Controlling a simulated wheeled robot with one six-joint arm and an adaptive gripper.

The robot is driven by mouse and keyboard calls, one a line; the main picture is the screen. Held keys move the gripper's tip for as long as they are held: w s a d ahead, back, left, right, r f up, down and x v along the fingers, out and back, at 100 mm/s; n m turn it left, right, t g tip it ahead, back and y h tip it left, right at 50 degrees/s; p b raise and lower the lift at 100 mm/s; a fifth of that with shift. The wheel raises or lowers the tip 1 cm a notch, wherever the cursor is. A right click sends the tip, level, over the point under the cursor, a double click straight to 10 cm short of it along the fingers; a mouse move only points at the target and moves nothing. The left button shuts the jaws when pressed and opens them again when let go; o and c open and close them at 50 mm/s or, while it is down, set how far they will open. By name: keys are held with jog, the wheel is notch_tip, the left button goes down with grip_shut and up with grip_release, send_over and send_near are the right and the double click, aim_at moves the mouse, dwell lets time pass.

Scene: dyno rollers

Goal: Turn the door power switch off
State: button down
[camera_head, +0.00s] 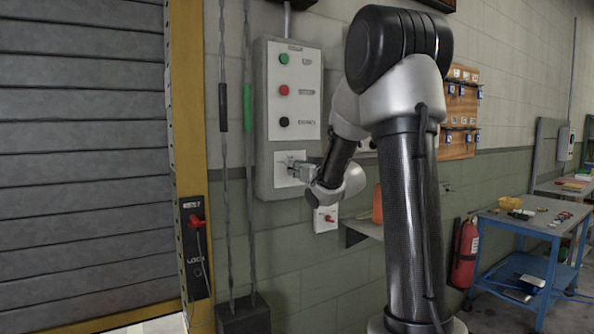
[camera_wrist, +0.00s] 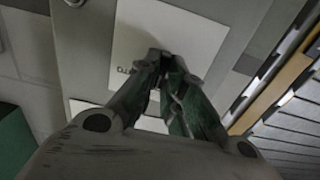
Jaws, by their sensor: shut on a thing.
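A grey control box (camera_head: 262,120) hangs on the wall right of the rolling door. A pale square switch plate (camera_head: 281,180) sits on its lower part and also shows in the wrist view (camera_wrist: 205,25). My gripper (camera_head: 294,167) is at this plate, its fingers pointing at the box. In the wrist view my gripper (camera_wrist: 168,60) has its fingertips close together over the plate, shut on the door power switch's handle. The fingers hide the handle, so I cannot tell which way it is turned.
Green, red and black buttons (camera_head: 284,90) sit above the plate. A small white box with a red handle (camera_head: 325,219) is just below my wrist. Rods (camera_head: 223,120) stand left of the box. A blue table (camera_head: 520,230) and fire extinguisher (camera_head: 465,250) are at right.

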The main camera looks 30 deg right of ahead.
jog(key=c, duration=1.5)
grip_release()
jog(key=s, duration=1.2)
jog(key=shift+d, duration=0.2)
